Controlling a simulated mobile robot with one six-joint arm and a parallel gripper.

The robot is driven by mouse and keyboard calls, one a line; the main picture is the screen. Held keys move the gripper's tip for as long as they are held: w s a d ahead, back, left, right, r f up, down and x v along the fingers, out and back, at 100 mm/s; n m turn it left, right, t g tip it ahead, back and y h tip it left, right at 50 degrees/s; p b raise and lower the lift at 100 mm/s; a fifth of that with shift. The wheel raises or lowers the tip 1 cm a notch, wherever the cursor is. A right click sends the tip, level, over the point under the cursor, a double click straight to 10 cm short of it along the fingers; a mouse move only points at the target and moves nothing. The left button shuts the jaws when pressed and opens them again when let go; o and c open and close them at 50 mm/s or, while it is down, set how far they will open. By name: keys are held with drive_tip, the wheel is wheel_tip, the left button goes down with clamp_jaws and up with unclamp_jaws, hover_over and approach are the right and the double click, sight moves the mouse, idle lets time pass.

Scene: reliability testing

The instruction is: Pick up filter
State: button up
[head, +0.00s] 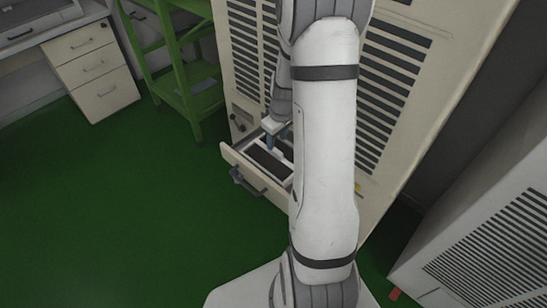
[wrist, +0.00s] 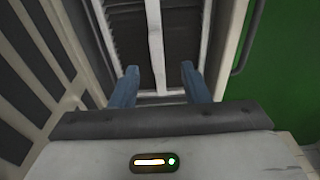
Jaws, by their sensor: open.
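The filter looks like a white frame around dark panels, with a white bar down its middle. It lies in the open drawer of a beige cabinet; the filter shows in the head view (head: 268,160) and in the wrist view (wrist: 156,45). My gripper (wrist: 159,69) is open, its two blue fingers apart over the near end of the filter. The middle bar lies between the fingers in the picture, with no contact visible. In the head view my gripper (head: 270,140) is at the drawer, partly hidden by my arm.
The open drawer (head: 236,157) has a handle on its front. The beige vented cabinet (head: 390,75) rises behind it. A green shelf rack (head: 187,95) and a white desk drawer unit (head: 95,70) stand to the left. Another vented cabinet (head: 490,250) is at right. Green floor is clear at left.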

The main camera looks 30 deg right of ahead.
sight(276, 150)
drive_tip(key=f, duration=0.3)
drive_tip(key=w+f, duration=0.1)
drive_tip(key=f, duration=0.1)
drive_tip(key=shift+f, duration=0.3)
drive_tip(key=shift+s, duration=0.1)
clamp_jaws()
